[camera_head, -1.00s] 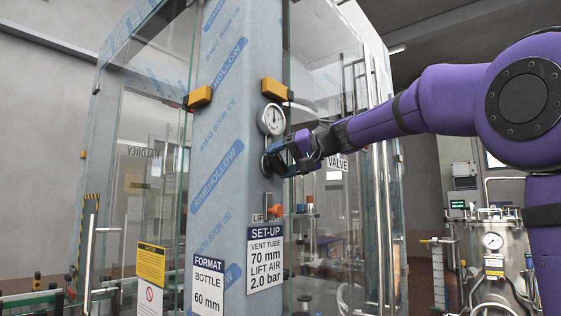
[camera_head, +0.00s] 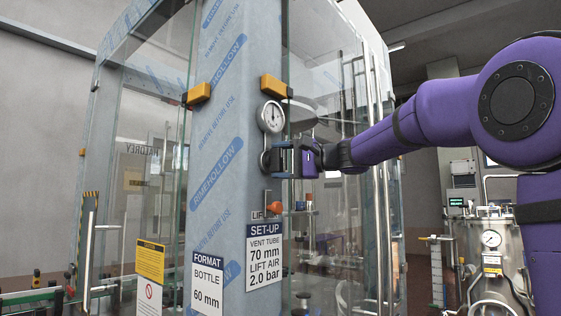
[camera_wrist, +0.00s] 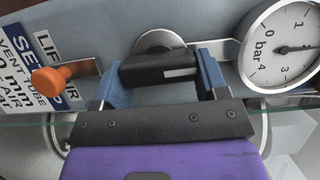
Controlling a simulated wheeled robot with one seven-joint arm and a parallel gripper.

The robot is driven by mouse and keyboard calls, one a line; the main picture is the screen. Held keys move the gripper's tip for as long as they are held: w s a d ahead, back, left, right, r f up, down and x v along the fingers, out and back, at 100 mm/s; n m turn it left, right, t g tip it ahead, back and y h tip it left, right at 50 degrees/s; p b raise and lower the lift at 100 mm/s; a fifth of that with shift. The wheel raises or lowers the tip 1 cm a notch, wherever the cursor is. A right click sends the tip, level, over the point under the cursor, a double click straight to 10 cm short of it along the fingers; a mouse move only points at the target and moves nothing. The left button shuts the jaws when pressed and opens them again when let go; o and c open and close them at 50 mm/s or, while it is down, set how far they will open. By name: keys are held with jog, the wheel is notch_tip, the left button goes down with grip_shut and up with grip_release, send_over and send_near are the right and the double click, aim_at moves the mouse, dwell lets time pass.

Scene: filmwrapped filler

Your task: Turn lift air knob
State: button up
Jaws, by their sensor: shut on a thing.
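The lift air knob (camera_wrist: 160,70) is a black bar-shaped handle with a white mark on a round metal base, seen in the wrist view. My gripper (camera_wrist: 163,66) has its blue fingers around the knob's two ends, shut on it. In the head view my gripper (camera_head: 280,159) is at the wrapped column, just below the pressure gauge (camera_head: 271,117), and mostly hides the knob. The gauge dial (camera_wrist: 283,46) is marked in bar in the wrist view; its needle points toward the right of that picture. A set-up sign (camera_head: 265,258) on the column reads lift air 2.0 bar.
An orange-tipped lever (camera_head: 274,208) sits below the knob on the column (camera_head: 222,150). Yellow-orange blocks (camera_head: 197,94) and clear glass panels flank the column. A vertical metal door handle (camera_head: 378,200) stands close under my arm. A steel vessel (camera_head: 492,265) is at right.

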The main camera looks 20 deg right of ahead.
jog(key=shift+f+m, duration=0.1)
jog(key=shift+m, duration=0.2)
jog(key=o, duration=0.9)
jog(key=shift+o, duration=0.2)
jog(key=shift+y, duration=0.3)
jog(key=shift+d, duration=0.1)
jog(key=v, duration=1)
jog(key=shift+s+d, duration=0.2)
jog(key=shift+s, duration=0.1)
